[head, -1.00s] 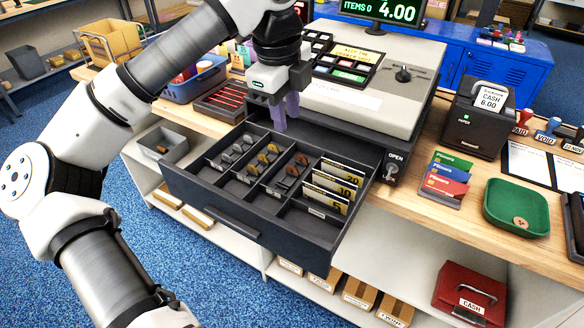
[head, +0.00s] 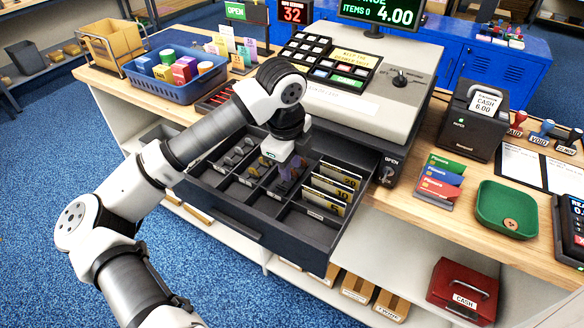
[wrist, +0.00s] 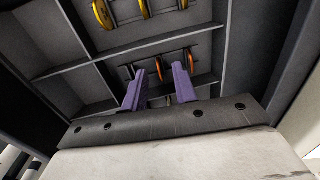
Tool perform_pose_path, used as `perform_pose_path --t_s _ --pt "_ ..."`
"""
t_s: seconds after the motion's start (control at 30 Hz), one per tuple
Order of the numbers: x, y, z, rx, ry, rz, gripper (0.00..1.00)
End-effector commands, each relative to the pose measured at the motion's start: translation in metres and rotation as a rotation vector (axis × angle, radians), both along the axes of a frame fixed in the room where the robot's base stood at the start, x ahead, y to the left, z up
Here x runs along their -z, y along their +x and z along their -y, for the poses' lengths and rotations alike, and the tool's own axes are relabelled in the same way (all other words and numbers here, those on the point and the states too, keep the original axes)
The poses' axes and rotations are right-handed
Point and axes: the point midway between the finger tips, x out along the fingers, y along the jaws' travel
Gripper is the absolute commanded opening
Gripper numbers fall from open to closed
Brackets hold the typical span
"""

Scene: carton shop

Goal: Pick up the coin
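The open cash drawer (head: 262,236) holds coins standing on edge in rows in its compartments. Grey coins (head: 236,153) are on the left and gold coins (head: 252,174) beside them. In the wrist view, gold coins (wrist: 103,14) show at the top, and copper-coloured coins (wrist: 189,62) stand in the compartment below. My gripper (wrist: 159,84) has purple fingers, apart, pointing into the copper compartment. One copper coin (wrist: 159,68) appears in the gap between the fingertips; contact cannot be told. In the head view my gripper (head: 288,182) is low in the drawer and partly hides these coins.
Banknotes (head: 331,187) stand in slots just right of my gripper. Drawer dividers and walls are close around the fingers. The register (head: 365,103) rises behind. A green tray (head: 506,207) with a button-like disc sits on the counter at right; a blue basket (head: 178,88) is at left.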

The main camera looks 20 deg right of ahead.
Motion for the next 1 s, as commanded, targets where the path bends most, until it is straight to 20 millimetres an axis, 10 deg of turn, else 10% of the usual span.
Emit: perform_pose_path --t_s 0.33,0.53,1.0 --pt "0.0076 0.0005 0.0011 0.001 -0.001 0.001 0.27" --pt "0.0073 0.0004 0.0011 0.001 -0.001 0.001 0.01" --pt "0.0046 0.0005 0.0010 0.002 0.000 0.002 0.00"
